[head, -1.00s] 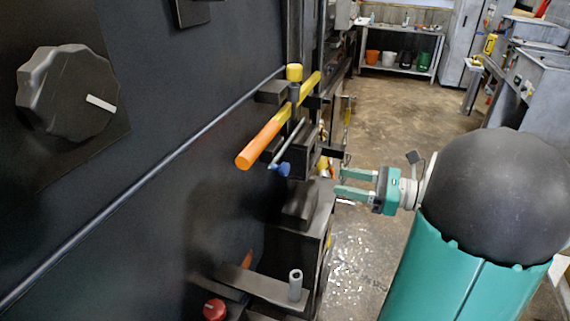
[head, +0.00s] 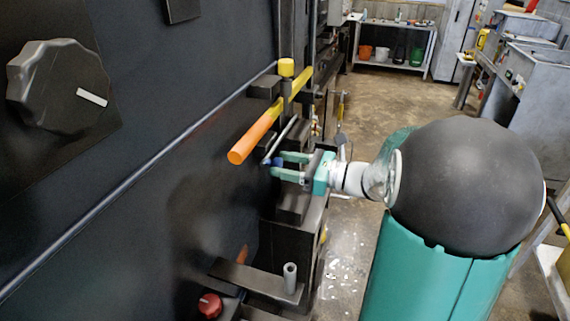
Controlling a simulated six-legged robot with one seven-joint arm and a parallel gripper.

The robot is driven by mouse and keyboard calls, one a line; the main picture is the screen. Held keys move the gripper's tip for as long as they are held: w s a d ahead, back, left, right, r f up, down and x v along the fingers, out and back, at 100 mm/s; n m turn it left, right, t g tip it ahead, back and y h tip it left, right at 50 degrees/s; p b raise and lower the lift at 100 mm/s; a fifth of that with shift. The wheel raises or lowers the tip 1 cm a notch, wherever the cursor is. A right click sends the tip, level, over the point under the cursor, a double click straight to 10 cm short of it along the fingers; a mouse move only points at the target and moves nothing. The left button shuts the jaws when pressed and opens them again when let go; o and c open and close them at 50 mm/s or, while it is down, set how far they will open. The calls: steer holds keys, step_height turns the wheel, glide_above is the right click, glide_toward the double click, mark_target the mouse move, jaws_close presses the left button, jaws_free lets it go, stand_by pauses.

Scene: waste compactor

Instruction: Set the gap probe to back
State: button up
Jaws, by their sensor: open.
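A thin grey rod (head: 282,138) slants down and left on the dark machine wall, with a small blue knob (head: 277,162) at its lower end. It looks like the gap probe, but no label confirms this. My gripper (head: 279,164), with teal fingers, reaches in from the right and is open. Its fingertips are at the blue knob, one above and one below it in the picture. I cannot tell whether they touch it. The bracket behind the rod is partly hidden by my gripper.
An orange and yellow bar (head: 256,134) sticks out just above my fingers, with a yellow cap (head: 286,67) beyond it. A large black dial (head: 60,88) is at left. Below are a ledge with a grey post (head: 290,276) and a red knob (head: 210,305). Floor is free behind.

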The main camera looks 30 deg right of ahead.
steer(key=shift+w+a, duration=0.2)
steer(key=shift+c, duration=0.4)
jaws_close()
steer(key=s+a, duration=0.4)
steer(key=shift+s+a, duration=0.25)
